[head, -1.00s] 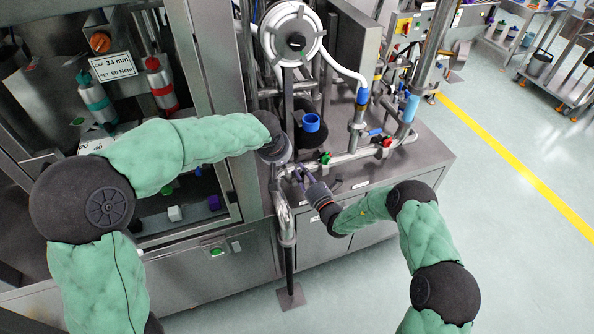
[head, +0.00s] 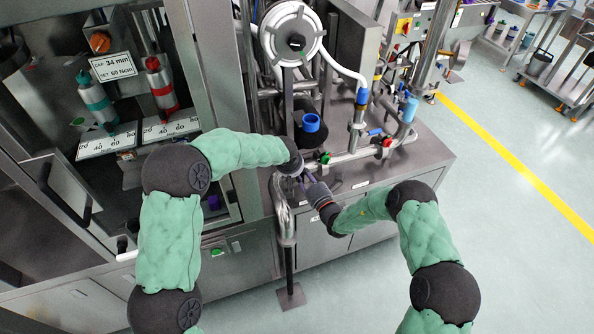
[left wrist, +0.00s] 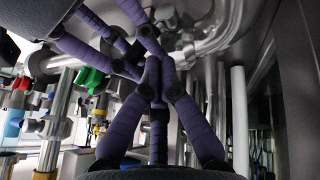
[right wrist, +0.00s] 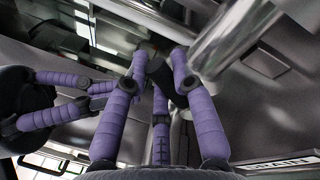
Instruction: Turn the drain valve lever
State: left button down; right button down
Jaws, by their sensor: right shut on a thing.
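My right gripper (head: 305,181) is beside the bent steel pipe (head: 284,212) at the front of the machine. Its purple fingers (right wrist: 163,66) are shut on a small dark part, which I take to be the drain valve lever; the fingers hide most of it. A DRAIN label (right wrist: 285,163) is at the lower right of the right wrist view. My left gripper (head: 298,172) is just above and left of the right one. Its fingertips (left wrist: 156,72) come together and look shut, with nothing clearly held. Right gripper fingers (left wrist: 110,38) show close to them in the left wrist view.
Green (head: 325,157) and red (head: 387,142) valve handles sit on the steel pipework behind the grippers. A blue-topped part (head: 311,123) stands behind them. The machine cabinet (head: 225,255) is at left. The floor (head: 520,250) at right is clear.

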pick_arm(q)
jog(key=shift+w+d+f, duration=0.3)
jog(key=shift+d+f, duration=0.1)
jog(key=shift+d, duration=0.1)
jog(key=shift+w+d+f, duration=0.15)
jog(key=shift+d, duration=0.1)
jog(key=shift+d+f, duration=0.1)
jog(key=shift+d, duration=0.05)
pick_arm(e)
jog(key=shift+s+a+r, duration=0.1)
jog(key=shift+a, duration=0.15)
